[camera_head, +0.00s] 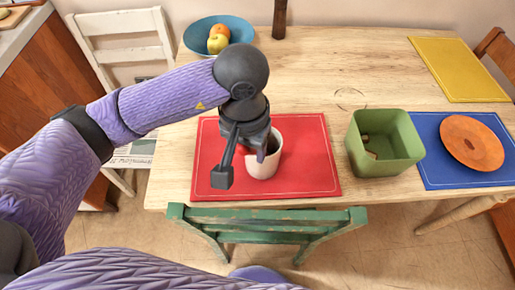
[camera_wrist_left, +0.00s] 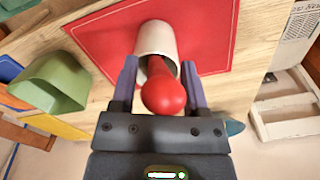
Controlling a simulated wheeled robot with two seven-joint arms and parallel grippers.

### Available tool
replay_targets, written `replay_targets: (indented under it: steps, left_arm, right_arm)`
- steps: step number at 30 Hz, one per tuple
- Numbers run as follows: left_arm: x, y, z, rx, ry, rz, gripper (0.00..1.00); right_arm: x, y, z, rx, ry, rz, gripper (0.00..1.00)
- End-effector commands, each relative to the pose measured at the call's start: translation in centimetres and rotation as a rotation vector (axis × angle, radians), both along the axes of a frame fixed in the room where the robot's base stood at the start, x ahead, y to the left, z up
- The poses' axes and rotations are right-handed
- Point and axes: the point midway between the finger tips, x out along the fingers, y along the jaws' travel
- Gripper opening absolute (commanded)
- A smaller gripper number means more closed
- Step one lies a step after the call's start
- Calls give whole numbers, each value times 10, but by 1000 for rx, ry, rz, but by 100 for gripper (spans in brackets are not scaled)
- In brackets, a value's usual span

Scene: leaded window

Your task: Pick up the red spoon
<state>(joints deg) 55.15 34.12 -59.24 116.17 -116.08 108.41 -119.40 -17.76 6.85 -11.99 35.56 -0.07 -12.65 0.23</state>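The red spoon (camera_wrist_left: 163,92) stands in a whitish cup (camera_head: 267,160), its rounded red end sticking up toward the wrist camera. The cup also shows in the left wrist view (camera_wrist_left: 156,38), on the red placemat (camera_head: 310,160). My left gripper (camera_head: 242,166) is open over the cup's left side. In the left wrist view its fingers lie on both sides of the spoon, with visible gaps. In the head view the spoon is mostly hidden behind the gripper. My right gripper is not in view.
A green bin (camera_head: 385,165) with small items inside stands right of the cup. Beyond are a blue placemat (camera_head: 430,130) with an orange plate (camera_head: 471,142) and a yellow placemat (camera_head: 455,70). A blue bowl (camera_head: 192,40) holds fruit. A green chair (camera_head: 265,215) stands at the front edge.

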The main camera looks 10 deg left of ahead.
Motion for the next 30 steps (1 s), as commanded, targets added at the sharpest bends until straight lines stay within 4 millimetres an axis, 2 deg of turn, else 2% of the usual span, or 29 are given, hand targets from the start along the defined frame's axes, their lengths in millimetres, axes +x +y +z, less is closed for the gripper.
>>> replay_targets:
  steps: [1, 6, 8, 20, 23, 30]
  left_arm:
    - [0, 0, 0, 0, 0, 0, 45]
    - [0, 0, 0, 0, 0, 0, 9]
    - [0, 0, 0, 0, 0, 0, 0]
    - [0, 0, 5, 0, -1, 0, 0]
    - [1, 0, 20, 0, -5, 0, 0]
    - [1, 0, 78, -1, -6, 0, 0]
  right_arm:
    - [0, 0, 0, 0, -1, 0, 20]
    - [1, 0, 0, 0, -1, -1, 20]
    - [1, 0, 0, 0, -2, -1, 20]
    - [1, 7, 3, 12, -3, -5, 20]
    - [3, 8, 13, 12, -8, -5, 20]
    - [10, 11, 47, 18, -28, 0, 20]
